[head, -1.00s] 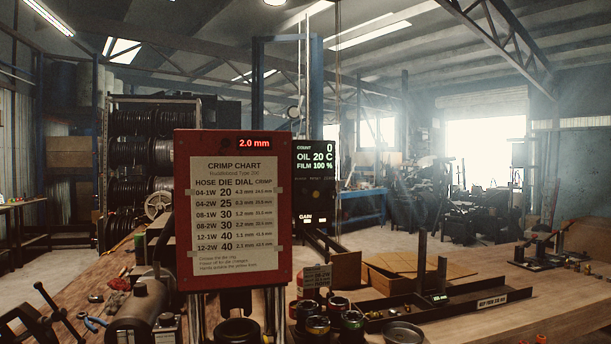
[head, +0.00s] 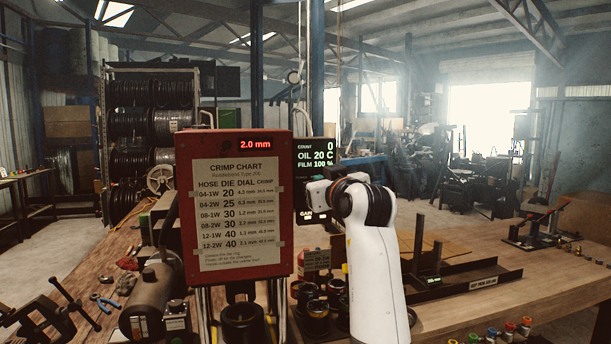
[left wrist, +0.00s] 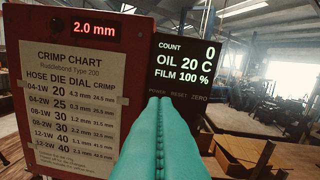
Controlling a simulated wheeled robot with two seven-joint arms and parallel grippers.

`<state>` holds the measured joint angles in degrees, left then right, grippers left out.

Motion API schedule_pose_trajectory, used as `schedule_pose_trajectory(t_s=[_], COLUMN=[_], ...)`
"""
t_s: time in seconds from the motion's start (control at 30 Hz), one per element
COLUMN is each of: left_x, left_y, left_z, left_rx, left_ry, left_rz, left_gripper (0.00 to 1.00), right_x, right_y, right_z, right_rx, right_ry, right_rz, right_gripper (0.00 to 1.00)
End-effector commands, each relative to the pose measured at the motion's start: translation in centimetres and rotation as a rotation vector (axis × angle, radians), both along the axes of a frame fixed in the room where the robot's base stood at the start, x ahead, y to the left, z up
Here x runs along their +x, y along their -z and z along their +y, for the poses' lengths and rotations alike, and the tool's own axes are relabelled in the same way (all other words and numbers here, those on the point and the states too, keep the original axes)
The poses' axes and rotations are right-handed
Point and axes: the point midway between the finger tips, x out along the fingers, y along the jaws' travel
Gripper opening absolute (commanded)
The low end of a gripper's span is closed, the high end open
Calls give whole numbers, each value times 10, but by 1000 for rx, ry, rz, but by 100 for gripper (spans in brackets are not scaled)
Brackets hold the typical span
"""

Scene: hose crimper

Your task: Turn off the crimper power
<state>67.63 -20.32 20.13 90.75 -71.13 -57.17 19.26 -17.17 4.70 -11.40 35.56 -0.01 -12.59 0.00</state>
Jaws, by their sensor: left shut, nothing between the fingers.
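The crimper's red front panel (head: 235,145) carries a paper crimp chart and a lit red readout of 2.0 mm. Beside it on the right is a black control panel (head: 316,153) with a lit display: count 0, oil 20 C, film 100 %. In the left wrist view this control panel (left wrist: 190,65) shows POWER, RESET and ZERO labels under the display. My left gripper (left wrist: 160,99) is shut and empty, its teal fingertips just below the POWER label. They hide what is there; I cannot tell whether they touch it. In the head view my arm covers the lower control panel.
The wooden bench (head: 470,315) holds a dark grey motor-like cylinder (head: 152,295) at left and several dies near the crimper's base. A long dark tray (head: 455,272) lies to the right. A hose rack (head: 150,120) stands behind.

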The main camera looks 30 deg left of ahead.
Motion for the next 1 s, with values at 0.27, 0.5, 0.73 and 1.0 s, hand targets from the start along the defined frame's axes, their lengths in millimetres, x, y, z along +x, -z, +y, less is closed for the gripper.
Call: schedule_pose_trajectory(t_s=[0.27,0.5,0.73,1.0], left_x=[-14,-11,10,45], left_y=[-16,-17,-22,-23], left_z=[6,9,37,83], left_rx=[-23,-21,-20,-19], left_ry=[-29,-28,-30,-28], left_rz=[-30,-28,-25,-25], left_gripper=[0,0,0,0], right_x=[0,0,0,-1], right_y=[-2,-5,-27,-59], right_z=[2,4,4,4], right_rx=[2,5,5,5], right_ry=[0,0,0,0], right_rz=[0,1,1,1], right_gripper=[36,36,36,36])
